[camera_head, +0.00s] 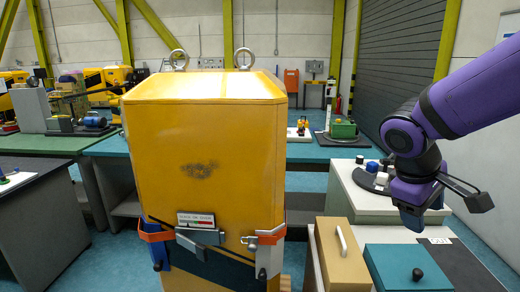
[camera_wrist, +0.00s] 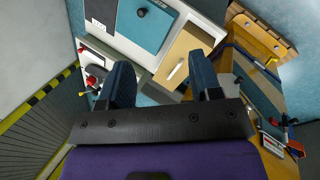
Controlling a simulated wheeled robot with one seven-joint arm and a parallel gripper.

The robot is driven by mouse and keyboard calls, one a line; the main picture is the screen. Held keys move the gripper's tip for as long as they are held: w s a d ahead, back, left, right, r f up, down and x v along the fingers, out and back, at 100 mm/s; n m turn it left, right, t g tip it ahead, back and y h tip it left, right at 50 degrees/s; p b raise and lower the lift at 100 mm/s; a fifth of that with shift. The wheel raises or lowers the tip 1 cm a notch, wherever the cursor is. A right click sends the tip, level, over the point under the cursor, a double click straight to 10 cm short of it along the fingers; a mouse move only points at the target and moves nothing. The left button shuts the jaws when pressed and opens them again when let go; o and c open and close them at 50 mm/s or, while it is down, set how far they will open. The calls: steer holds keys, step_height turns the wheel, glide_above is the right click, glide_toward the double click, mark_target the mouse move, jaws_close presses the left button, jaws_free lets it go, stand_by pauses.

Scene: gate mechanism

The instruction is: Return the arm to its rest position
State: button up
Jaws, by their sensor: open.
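My gripper (camera_head: 412,216) is at the right in the head view, at the end of my purple arm, and points down above the worktop. In the wrist view my gripper (camera_wrist: 163,78) shows two dark blue fingers spread apart with nothing between them. The tan box with a white handle (camera_head: 336,262) and the teal panel with a black knob (camera_head: 400,274) lie below it, apart from it. The wrist view also shows the tan box (camera_wrist: 186,46) and the teal panel (camera_wrist: 158,28) beyond the fingers.
A large yellow housing (camera_head: 205,145) with lifting eyes, orange latches and a sign stands at the centre, left of my arm. A white cabinet (camera_head: 375,207) with small items stands behind my gripper. A grey shutter (camera_head: 395,75) is at the back right.

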steer(key=s+r+m+t+y, duration=0.4)
steer(key=s+r, duration=0.4)
steer(key=s, duration=0.3)
steer(key=shift+s+m+y, duration=0.3)
steer(key=shift+m+y, duration=0.1)
steer(key=shift+m, duration=0.5)
